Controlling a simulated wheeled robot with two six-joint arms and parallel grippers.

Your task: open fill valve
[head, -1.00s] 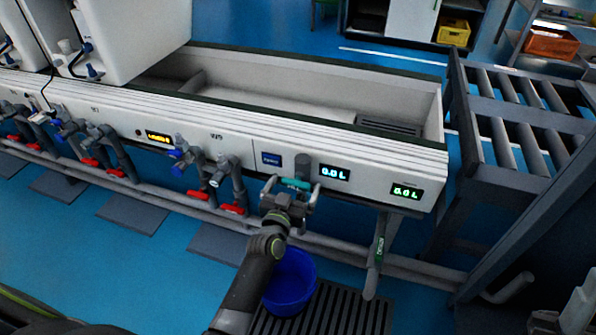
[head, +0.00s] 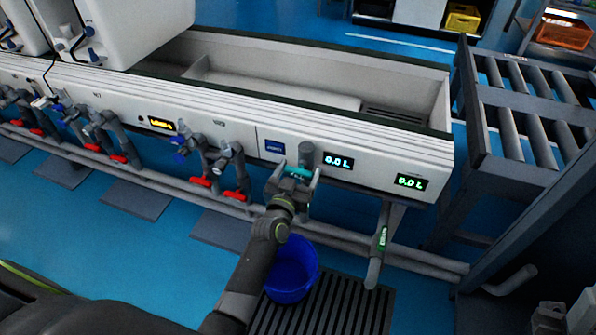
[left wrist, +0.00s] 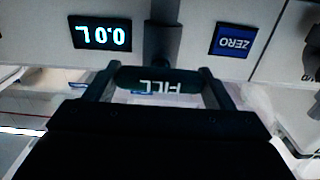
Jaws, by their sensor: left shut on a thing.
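The fill valve's teal handle (head: 298,172) sits on the front of the white test line, below the blue ZERO panel and left of a 0.0 L display (head: 338,161). My left gripper (head: 297,180) is shut on this handle. In the left wrist view the picture is upside down, and the handle, marked FILL (left wrist: 160,80), lies between the two fingers. The grey valve pipe (left wrist: 165,42) rises behind it. My right gripper does not show.
A blue bucket (head: 291,270) stands on a dark floor grate (head: 345,312) below the handle. A grey lever with a green label (head: 380,245) hangs to the right. Red-handled valves (head: 200,181) line the front to the left. A roller conveyor (head: 525,110) stands at the right.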

